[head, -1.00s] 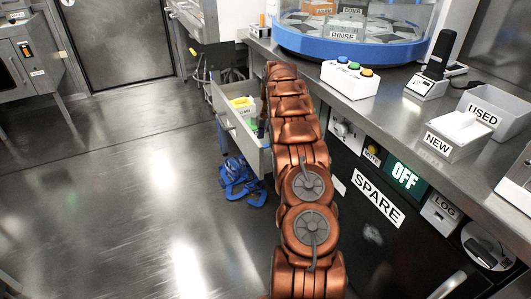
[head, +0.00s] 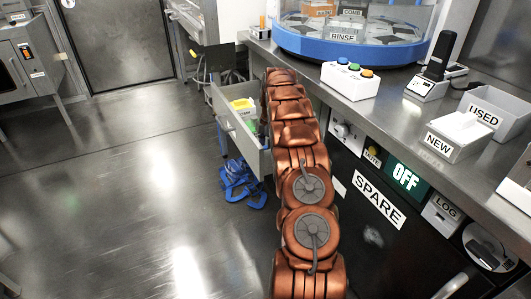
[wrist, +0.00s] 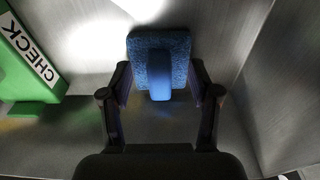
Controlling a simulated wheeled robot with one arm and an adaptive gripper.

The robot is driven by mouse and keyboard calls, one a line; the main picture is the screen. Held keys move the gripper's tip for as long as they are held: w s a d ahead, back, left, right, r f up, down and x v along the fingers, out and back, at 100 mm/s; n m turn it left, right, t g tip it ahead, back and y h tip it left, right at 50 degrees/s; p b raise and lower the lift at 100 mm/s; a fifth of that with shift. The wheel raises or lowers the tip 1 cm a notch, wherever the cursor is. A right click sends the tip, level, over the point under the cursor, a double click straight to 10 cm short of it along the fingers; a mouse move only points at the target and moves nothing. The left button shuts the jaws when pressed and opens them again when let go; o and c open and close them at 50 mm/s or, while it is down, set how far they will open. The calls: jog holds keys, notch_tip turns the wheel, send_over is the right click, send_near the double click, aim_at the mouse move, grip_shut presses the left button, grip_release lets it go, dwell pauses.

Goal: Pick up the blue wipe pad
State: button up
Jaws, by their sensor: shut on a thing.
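The blue wipe pad (wrist: 176,46) is a textured square block with a smooth blue grip (wrist: 158,78) on it, seen in the wrist view. My gripper (wrist: 161,82) has its two dark fingers on either side of the grip and is shut on the pad. In the head view my arm hides the pad and the gripper, inside or near the open drawer (head: 236,133).
A green block labelled CHECK (wrist: 28,62) stands left of the pad, with metal walls around. In the drawer a yellow-topped box (head: 242,104) shows. The counter (head: 395,112) runs along the right. Blue straps (head: 240,184) lie on the floor below the drawer.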

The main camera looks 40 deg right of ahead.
aim_at(266, 146)
notch_tip(266, 146, up, 10)
jog(key=shift+p, duration=1.25)
